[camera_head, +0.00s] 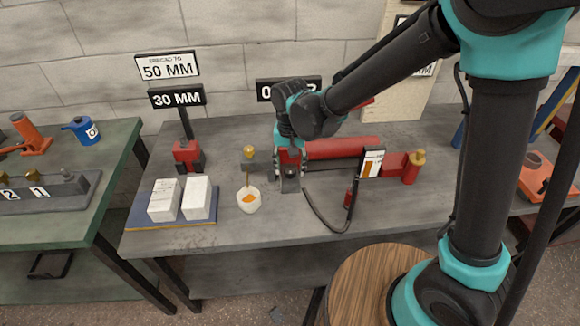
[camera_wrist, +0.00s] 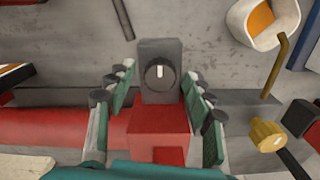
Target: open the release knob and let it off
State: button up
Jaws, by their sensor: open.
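The release knob (camera_wrist: 158,73) is a round black knob with a white pointer mark on a dark grey block (camera_wrist: 158,48). In the wrist view the mark points straight up the picture. My gripper (camera_wrist: 160,92) is open, with its fingers on either side of the red body (camera_wrist: 158,122) and grey block. The knob lies between the finger tips, and no contact with it shows. In the head view my gripper (camera_head: 290,165) is over the grey block at the near end of the red tool; the fingers and arm partly hide it.
A red cylinder (camera_head: 345,147) and a gauge plate (camera_head: 372,163) are to the right. A black hose (camera_head: 325,219) loops in front. Signs reading 50 MM (camera_head: 168,67) and 30 MM (camera_head: 177,97) stand behind.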

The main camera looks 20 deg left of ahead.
jog(key=shift+c, duration=0.3)
jog(key=c, duration=1.1)
